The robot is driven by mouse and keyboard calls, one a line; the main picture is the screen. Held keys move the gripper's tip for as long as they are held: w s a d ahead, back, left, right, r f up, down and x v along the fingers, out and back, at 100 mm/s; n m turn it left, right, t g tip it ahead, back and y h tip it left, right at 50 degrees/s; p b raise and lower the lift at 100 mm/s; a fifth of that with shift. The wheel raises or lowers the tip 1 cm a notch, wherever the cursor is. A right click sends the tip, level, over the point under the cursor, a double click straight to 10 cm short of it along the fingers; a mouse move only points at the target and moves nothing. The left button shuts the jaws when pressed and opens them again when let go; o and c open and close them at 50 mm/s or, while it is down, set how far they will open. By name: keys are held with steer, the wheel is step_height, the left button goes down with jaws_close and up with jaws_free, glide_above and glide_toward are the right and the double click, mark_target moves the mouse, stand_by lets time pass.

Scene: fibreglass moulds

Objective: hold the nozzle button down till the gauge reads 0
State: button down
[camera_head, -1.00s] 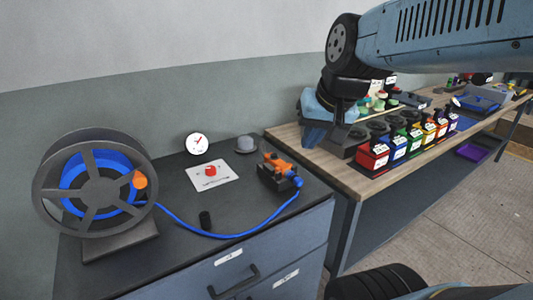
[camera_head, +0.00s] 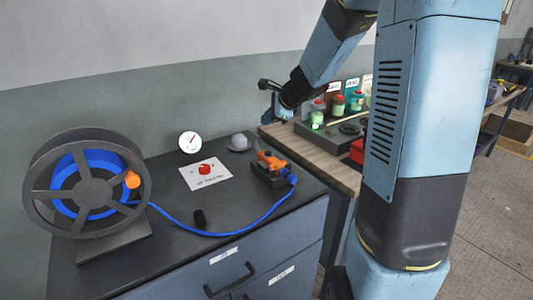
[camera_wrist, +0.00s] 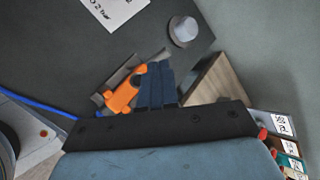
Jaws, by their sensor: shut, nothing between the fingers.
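The orange nozzle (camera_head: 268,163) rests in a black holder on the dark cabinet top, with a blue hose at its front end. It also shows in the wrist view (camera_wrist: 122,97), partly hidden by my fingers. Its button cannot be made out clearly. The white gauge (camera_head: 190,142) has a red needle pointing up and right; its figures are too small to read. My gripper (camera_head: 281,116) is shut and empty, above and behind the nozzle; in the wrist view its fingers (camera_wrist: 156,68) appear beside the orange body. I cannot tell any contact.
A grey domed thing (camera_head: 239,142) stands near the nozzle. The hose (camera_head: 225,234) runs to a large reel (camera_head: 88,185) at left. A wooden bench (camera_head: 335,173) with several bottles adjoins at right.

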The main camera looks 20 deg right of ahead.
mark_target(269, 153)
steer(key=shift+w+d+f+m, duration=0.3)
steer(key=shift+w+f+m, duration=0.1)
steer(key=shift+w, duration=0.1)
steer(key=shift+w+d+f+m, duration=0.3)
steer(key=shift+w+f+m, duration=0.1)
steer(key=shift+w, duration=0.1)
steer(key=shift+f, duration=0.15)
steer(key=shift+f, duration=4.25)
steer(key=shift+f, duration=0.75)
stand_by(1.8)
